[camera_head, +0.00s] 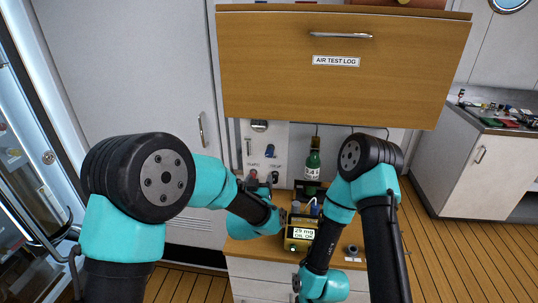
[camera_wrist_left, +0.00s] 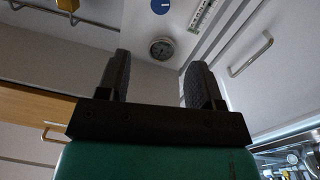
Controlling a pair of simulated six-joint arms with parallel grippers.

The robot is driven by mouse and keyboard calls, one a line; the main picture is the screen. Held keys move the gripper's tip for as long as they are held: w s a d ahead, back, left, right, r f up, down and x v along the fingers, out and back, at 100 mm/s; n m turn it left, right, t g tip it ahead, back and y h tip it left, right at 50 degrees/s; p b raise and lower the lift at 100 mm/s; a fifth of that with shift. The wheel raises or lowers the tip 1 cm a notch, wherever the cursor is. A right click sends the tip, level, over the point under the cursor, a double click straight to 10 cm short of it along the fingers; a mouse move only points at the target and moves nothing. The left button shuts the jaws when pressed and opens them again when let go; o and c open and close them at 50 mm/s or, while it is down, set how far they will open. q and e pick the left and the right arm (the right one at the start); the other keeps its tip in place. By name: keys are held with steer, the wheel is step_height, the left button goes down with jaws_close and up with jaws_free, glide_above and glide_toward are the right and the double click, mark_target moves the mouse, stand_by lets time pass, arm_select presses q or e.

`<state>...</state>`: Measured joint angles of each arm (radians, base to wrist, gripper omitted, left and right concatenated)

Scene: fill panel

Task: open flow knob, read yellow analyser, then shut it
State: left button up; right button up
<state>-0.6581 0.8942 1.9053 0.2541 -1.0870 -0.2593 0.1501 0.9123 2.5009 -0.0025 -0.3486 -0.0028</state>
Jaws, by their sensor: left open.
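The yellow analyser (camera_head: 299,246) stands on the wooden worktop in the head view, its lit display reading 29 mg and a second line that looks like OIL OK. My left gripper (camera_head: 283,213) is beside it, small and partly hidden by its arm; in the left wrist view its two fingers (camera_wrist_left: 157,85) are spread with nothing between them. A red knob (camera_head: 253,174) and a dark knob (camera_head: 275,177) sit low on the white panel; I cannot tell which is the flow knob. My right arm reaches down in front of the analyser's right side; its jaws are not clear.
A wooden drawer front (camera_head: 345,85) labelled AIR TEST LOG overhangs the panel. A scale strip (camera_head: 248,147) is left of the blue fitting (camera_head: 269,151).

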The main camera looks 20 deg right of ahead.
mark_target(269, 154)
arm_select(q)
steer(key=x, duration=1.7)
steer(key=shift+c, duration=0.3)
steer(key=c, duration=0.9)
steer(key=shift+o, duration=0.2)
